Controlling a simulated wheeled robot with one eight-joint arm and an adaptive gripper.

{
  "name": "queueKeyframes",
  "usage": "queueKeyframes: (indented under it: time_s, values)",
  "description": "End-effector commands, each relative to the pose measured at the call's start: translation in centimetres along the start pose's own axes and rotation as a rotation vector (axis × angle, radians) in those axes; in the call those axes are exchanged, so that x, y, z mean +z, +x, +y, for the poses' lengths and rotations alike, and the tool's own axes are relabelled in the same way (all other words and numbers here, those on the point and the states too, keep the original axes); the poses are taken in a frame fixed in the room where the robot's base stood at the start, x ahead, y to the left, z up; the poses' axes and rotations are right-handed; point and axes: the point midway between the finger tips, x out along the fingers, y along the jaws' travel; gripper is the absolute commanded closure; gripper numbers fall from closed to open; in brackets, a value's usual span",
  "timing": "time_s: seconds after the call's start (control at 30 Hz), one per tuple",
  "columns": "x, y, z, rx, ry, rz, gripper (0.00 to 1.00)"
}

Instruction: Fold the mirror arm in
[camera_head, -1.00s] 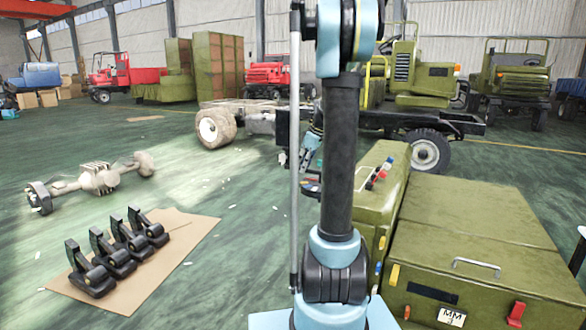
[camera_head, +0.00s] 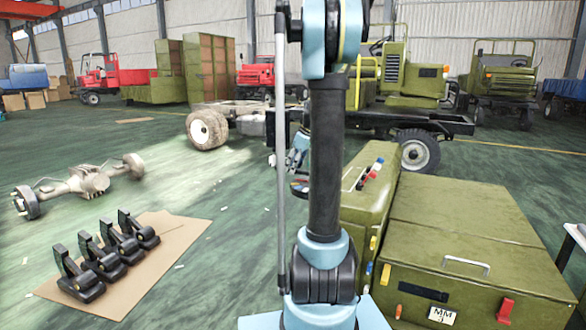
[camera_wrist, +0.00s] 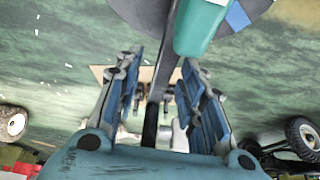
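A dark narrow bar (camera_wrist: 156,105), which looks like the mirror arm, runs lengthwise between the fingers of my gripper (camera_wrist: 162,62) in the wrist view. The fingers stand apart, with gaps beside the bar; I cannot tell whether either touches it. A grey round disc (camera_wrist: 138,10) lies behind the bar's upper part; I cannot tell whether it is the mirror. In the head view my gripper (camera_head: 297,152) shows small and partly hidden behind my own arm, above a dark round item (camera_head: 299,188) with coloured spots. The bar cannot be made out there.
Green metal cases (camera_head: 470,245) stand close on the right. A truck chassis (camera_head: 260,122) stands behind my gripper. Several black pedals (camera_head: 105,250) lie on cardboard (camera_head: 150,270) at the left, beyond them an axle (camera_head: 85,182).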

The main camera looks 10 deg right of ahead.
Motion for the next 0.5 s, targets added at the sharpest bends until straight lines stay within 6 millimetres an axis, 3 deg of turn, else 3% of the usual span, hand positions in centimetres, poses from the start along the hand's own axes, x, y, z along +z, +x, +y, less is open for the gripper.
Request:
queueKeyframes:
  time_s: [0.17,0.5]
  values:
    - [0.0,-1.7,0.0,0.000,0.001,0.000,0.63]
    - [-0.1,-8.0,0.0,-0.001,0.001,-0.001,0.63]
